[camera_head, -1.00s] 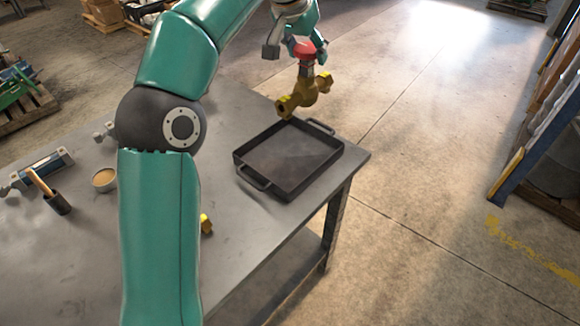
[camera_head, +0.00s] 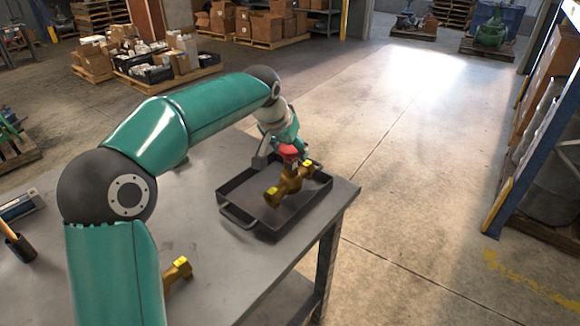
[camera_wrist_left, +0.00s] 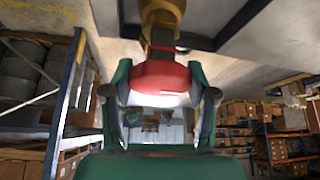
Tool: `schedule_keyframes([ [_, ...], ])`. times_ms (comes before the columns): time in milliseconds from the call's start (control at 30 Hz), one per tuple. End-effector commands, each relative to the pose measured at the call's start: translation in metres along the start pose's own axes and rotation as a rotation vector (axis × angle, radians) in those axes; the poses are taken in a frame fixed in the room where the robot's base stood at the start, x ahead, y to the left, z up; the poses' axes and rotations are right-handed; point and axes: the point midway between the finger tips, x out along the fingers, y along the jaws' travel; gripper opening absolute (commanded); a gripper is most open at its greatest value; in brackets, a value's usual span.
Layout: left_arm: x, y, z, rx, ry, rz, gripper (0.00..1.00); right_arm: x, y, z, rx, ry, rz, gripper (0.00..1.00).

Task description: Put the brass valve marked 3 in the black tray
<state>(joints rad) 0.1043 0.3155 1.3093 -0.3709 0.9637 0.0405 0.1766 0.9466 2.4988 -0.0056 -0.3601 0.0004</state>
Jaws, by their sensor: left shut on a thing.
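A brass valve (camera_head: 290,184) with a red handwheel hangs from my left gripper (camera_head: 286,150). The gripper is shut on the red handwheel, and the valve body is over the black tray (camera_head: 242,215); I cannot tell whether it touches the tray. In the left wrist view the red handwheel (camera_wrist_left: 160,82) sits between the two fingers, with the brass body (camera_wrist_left: 162,14) beyond it. No number can be read on the valve. The tray is on the grey table near its right corner. Another brass piece (camera_head: 178,270) lies on the table, partly hidden by my arm. My right gripper is not in view.
The grey table (camera_head: 215,285) ends just right of the tray. A blue-framed rack (camera_head: 510,190) is on the floor to the right. Pallets with boxes stand at the back.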

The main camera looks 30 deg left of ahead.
Motion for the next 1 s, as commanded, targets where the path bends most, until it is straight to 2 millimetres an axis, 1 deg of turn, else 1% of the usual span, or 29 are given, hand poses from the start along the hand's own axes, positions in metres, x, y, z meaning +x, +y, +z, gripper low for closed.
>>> schedule_keyframes([
  [133, 0.005, 0.0, 0.003, 0.0, 0.005, 0.0, 0.0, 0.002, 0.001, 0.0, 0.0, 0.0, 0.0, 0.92],
  [300, 0.025, 0.0, 0.014, 0.001, 0.002, 0.0, 0.0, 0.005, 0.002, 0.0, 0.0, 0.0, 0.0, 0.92],
  [400, 0.032, 0.0, 0.018, 0.0, 0.003, 0.0, 0.0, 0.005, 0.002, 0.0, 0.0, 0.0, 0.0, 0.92],
  [767, 0.035, 0.0, 0.019, 0.0, 0.006, 0.0, 0.0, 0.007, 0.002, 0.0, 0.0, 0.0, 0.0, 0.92],
  [800, 0.036, 0.0, 0.021, 0.0, 0.0, 0.001, 0.64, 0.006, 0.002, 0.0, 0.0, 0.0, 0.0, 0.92],
  [867, 0.036, 0.0, 0.021, 0.0, 0.0, 0.001, 0.74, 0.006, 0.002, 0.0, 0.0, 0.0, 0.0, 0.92],
  [900, 0.036, 0.0, 0.021, 0.0, 0.0, 0.001, 0.81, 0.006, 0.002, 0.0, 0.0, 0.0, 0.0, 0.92],
  [933, 0.036, 0.0, 0.021, 0.0, 0.0, 0.001, 0.83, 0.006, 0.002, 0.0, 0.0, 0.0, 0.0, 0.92],
  [1000, 0.036, 0.0, 0.021, 0.0, 0.0, 0.001, 0.83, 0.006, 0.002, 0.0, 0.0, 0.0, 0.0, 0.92],
])
